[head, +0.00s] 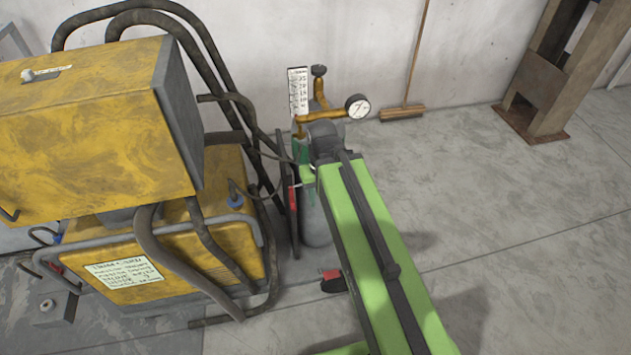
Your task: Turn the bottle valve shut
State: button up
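The grey gas bottle (316,226) stands upright beside the yellow welding machine, partly hidden behind my green arm. At its top are brass-coloured fittings (326,116) with a round white gauge (358,106) on the right. A dark knob (319,71) tops the upright brass stem. My arm reaches from the lower right up to the bottle's top. The dark end of my gripper (322,138) is at the bottle's top, just below the brass fittings. Its fingers are hidden, so I cannot tell whether they are open or touching the valve.
The yellow welding machine (90,140) with dark hoses and tube frame stands close on the left. A white scale plate (298,91) stands beside the fittings. A broom (402,113) leans on the back wall. A brown steel post (545,90) stands at far right. Floor on the right is clear.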

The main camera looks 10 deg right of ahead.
aim_at(318, 70)
jog(key=u, duration=2.75)
jog(key=k, duration=1.3)
jog(key=z, duration=0.7)
jog(key=i, duration=1)
jog(key=u, duration=0.15)
